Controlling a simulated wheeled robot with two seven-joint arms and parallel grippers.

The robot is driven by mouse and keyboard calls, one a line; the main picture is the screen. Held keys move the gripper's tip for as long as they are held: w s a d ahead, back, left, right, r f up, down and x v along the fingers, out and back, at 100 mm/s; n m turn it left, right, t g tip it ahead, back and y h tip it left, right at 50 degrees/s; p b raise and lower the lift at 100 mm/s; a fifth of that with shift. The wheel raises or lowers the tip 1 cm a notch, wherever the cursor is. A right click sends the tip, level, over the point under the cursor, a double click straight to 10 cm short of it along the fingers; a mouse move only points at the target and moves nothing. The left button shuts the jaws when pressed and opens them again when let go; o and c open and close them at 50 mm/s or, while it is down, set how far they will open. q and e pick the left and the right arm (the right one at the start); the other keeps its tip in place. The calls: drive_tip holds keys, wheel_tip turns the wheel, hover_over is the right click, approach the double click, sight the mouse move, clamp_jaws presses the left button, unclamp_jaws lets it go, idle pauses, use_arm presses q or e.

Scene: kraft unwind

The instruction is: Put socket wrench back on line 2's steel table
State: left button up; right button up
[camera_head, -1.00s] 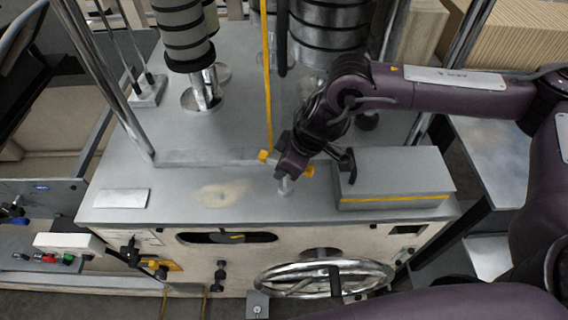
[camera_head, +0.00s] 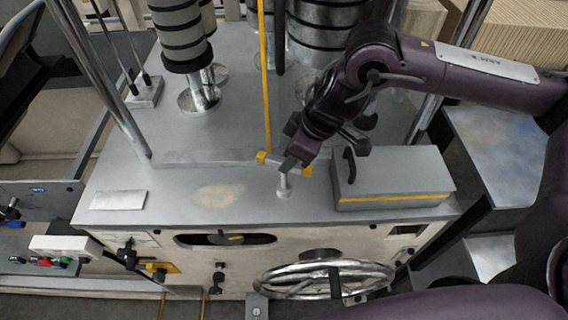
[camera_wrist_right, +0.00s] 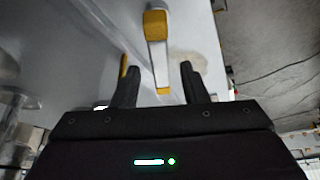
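A T-shaped tool, which looks like the socket wrench (camera_head: 284,184), stands upright on the grey machine top (camera_head: 170,180). It has a silver post and a crossbar with yellow ends. My right gripper (camera_head: 299,157) is over the crossbar and hides part of it in the head view. In the right wrist view the crossbar (camera_wrist_right: 157,55) runs between the spread fingers of the right gripper (camera_wrist_right: 160,86), with gaps beside its near yellow end. I cannot tell which surface is line 2's steel table. My left gripper is not in view.
A grey box (camera_head: 392,180) with a black handle and yellow stripe sits right of the tool. A thin yellow upright (camera_head: 266,90) and metal posts rise behind. A spoked handwheel (camera_head: 325,278) is on the machine front. The top left of the tool is mostly clear.

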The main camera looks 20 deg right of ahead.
drive_tip(key=v, duration=0.6)
drive_tip(key=shift+s+d+r+b, duration=0.1)
drive_tip(key=shift+s+r+b, duration=0.1)
drive_tip(key=shift+b, duration=0.15)
drive_tip(key=shift+w, duration=0.1)
